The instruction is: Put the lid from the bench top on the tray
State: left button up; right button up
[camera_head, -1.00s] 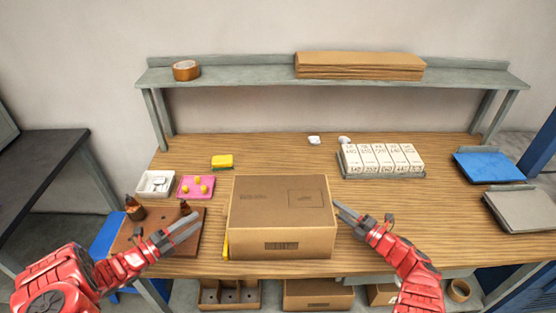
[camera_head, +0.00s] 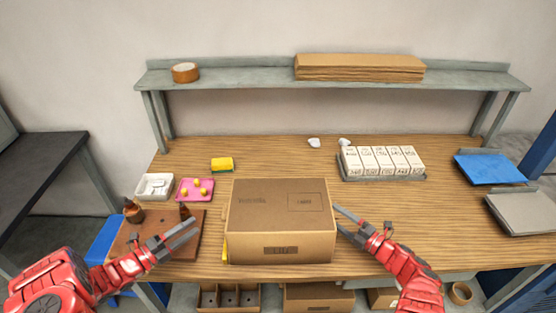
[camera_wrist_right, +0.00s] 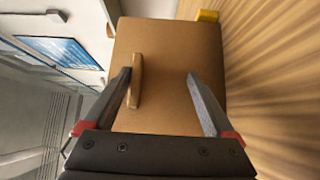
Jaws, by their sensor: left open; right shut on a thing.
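A large box-shaped cardboard piece (camera_head: 255,215) sits at the bench's front middle; its front marking looks like "LID", so I take it as the lid. Whether a tray is beneath it is hidden. My right gripper (camera_head: 338,220) is at its right side. In the right wrist view, the right fingers (camera_wrist_right: 160,82) stand apart over the cardboard face (camera_wrist_right: 165,45), shut on the cardboard, with a raised tan strip beside the left finger. My left gripper (camera_head: 198,231) is open and empty, left of the cardboard, above a brown board (camera_head: 190,255).
A white tray (camera_head: 141,190) and a pink tray (camera_head: 183,198) lie at the left, near a yellow sponge (camera_head: 222,164). White boxes (camera_head: 382,162) stand in a grey tray at the back right. Blue (camera_head: 490,169) and grey (camera_head: 525,212) trays lie far right. The bench's middle back is mostly clear.

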jog(key=shift+f, duration=0.1)
dwell(0.3)
jog(key=shift+s+d+f, duration=0.15)
jog(key=shift+s+d, duration=0.15)
jog(key=shift+d, duration=0.15)
pick_arm(q)
notch_tip(320, 180, down, 4)
jog(key=b, duration=0.3)
jog(key=shift+w+r, duration=0.15)
jog(key=shift+r, duration=0.1)
pick_arm(e)
jog(key=v, duration=1.5)
pick_arm(q)
jog(key=shift+f, duration=0.1)
pick_arm(e)
jog(key=shift+s+d+r, duration=0.35)
jog(key=shift+s+d, duration=0.1)
